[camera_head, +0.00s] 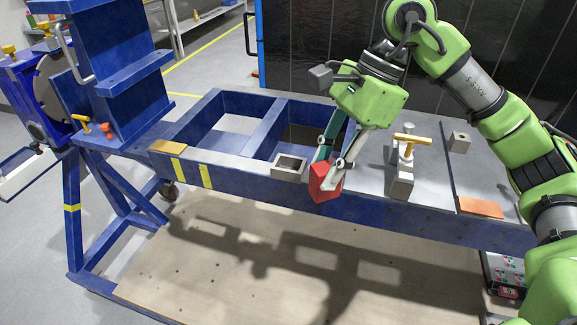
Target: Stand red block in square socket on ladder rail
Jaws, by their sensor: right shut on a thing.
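The red block (324,183) is held in my right gripper (332,172), whose fingers are shut on it. The block hangs tilted, in front of the near edge of the blue ladder rail in this view. Its exact height above the rail I cannot tell. The square socket (289,167) is a grey, open-topped box on the near blue ladder rail (240,172). It is just left of the block, and its opening looks empty. The block appears apart from the socket. My left gripper is not in view.
A grey clamp with a yellow handle (411,139) stands right of the gripper. A small grey block (459,142) and an orange plate (480,207) are further right. The ladder frame has open bays behind the rail. A blue column (120,60) rises at the left.

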